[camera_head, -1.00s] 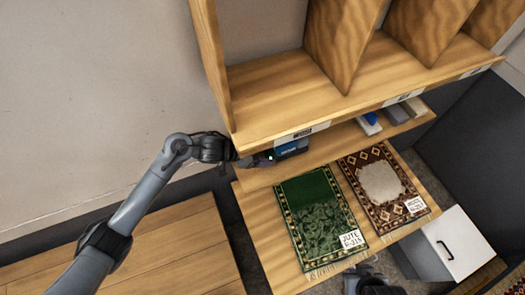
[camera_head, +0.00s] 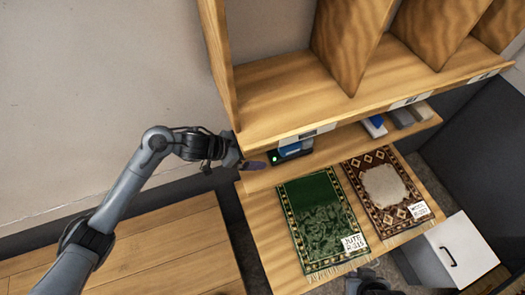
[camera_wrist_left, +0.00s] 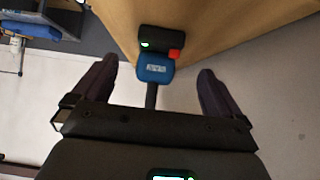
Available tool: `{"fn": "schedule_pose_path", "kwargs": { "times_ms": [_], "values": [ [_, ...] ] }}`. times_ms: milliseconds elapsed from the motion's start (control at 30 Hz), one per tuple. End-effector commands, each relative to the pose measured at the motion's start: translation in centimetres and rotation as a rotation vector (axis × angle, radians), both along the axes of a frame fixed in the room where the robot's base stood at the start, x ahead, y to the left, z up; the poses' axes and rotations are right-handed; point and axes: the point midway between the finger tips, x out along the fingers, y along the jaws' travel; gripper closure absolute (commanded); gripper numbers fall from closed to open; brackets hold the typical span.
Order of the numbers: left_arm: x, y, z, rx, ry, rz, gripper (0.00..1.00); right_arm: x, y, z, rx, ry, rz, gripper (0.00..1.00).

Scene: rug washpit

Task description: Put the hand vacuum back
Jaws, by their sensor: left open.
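The hand vacuum is a blue body with a white label (camera_wrist_left: 155,70) and a dark handle, in the left wrist view. It sits against a black dock (camera_wrist_left: 165,42) with a lit green light and a red part. In the head view the blue vacuum (camera_head: 296,148) is on the lower shelf, partly hidden under the upper shelf's edge, with the green light beside it. My left gripper (camera_head: 254,164) is open at that shelf's left end. Its fingers stand apart on both sides of the handle, with gaps. My right gripper (camera_head: 370,284) shows only partly at the bottom edge; its jaws are unclear.
The upper shelf (camera_head: 290,95) with upright dividers overhangs the lower shelf (camera_head: 335,148). Blue and grey items (camera_head: 400,118) lie farther right. A green rug (camera_head: 318,215) and a brown rug (camera_head: 385,190) lie on the board below. A white drawer unit (camera_head: 465,250) stands at right.

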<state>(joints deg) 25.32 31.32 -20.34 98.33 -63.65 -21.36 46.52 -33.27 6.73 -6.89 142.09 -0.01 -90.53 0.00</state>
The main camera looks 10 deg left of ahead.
Motion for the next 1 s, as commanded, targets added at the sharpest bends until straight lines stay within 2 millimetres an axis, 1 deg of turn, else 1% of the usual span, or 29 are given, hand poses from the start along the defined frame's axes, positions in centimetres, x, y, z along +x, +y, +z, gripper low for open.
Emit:
{"fn": "schedule_pose_path", "kwargs": {
  "times_ms": [33, 100, 300, 400, 500, 567, 633, 767, 800, 867, 967, 1000],
  "values": [
    [-0.4, 0.7, 0.5, 0.002, -0.002, 0.0, 0.0, 0.0, 0.0, -0.1, 0.001, 0.0, -0.001, 1.0],
    [-1.0, 1.5, 1.2, 0.001, -0.002, 0.001, 0.0, 0.0, 0.0, -0.2, 0.002, 0.0, -0.002, 1.0],
    [-2.1, 3.2, 2.9, 0.0, -0.001, 0.001, 0.0, 0.0, 0.0, -0.3, 0.002, 0.0, -0.002, 1.0],
    [-2.5, 3.6, 3.3, 0.0, -0.001, -0.001, 0.0, 0.0, 0.0, -0.4, 0.002, 0.0, -0.002, 1.0],
    [-2.7, 3.6, 3.4, 0.0, -0.003, 0.002, 0.0, 0.0, 0.0, -0.4, 0.002, 0.0, -0.002, 1.0],
    [-2.8, 3.3, 3.1, 0.001, -0.018, 0.01, 0.0, 0.0, 0.0, -0.4, 0.0, 0.0, -0.001, 1.0],
    [-3.0, 2.5, 2.6, 0.004, -0.045, 0.029, 0.0, 0.0, 0.0, -0.4, 0.0, 0.0, 0.0, 1.0],
    [-3.9, 0.9, 1.0, 0.025, -0.118, 0.117, 0.0, 0.0, -0.1, -0.4, -0.002, -0.001, 0.001, 1.0],
    [-4.3, 0.5, 0.5, 0.037, -0.137, 0.161, 0.0, 0.0, -0.1, -0.4, -0.004, -0.002, 0.002, 1.0],
    [-5.3, 0.5, -0.3, 0.062, -0.151, 0.241, 0.0, 0.0, -0.1, -0.4, -0.005, -0.002, 0.003, 1.0],
    [-7.8, 1.4, -1.7, 0.12, -0.124, 0.392, 0.0, 0.1, -0.2, -0.4, -0.007, -0.002, 0.004, 1.0],
    [-9.2, 2.2, -2.4, 0.149, -0.092, 0.452, 0.0, 0.1, -0.2, -0.4, -0.008, -0.002, 0.005, 1.0]
  ]
}}
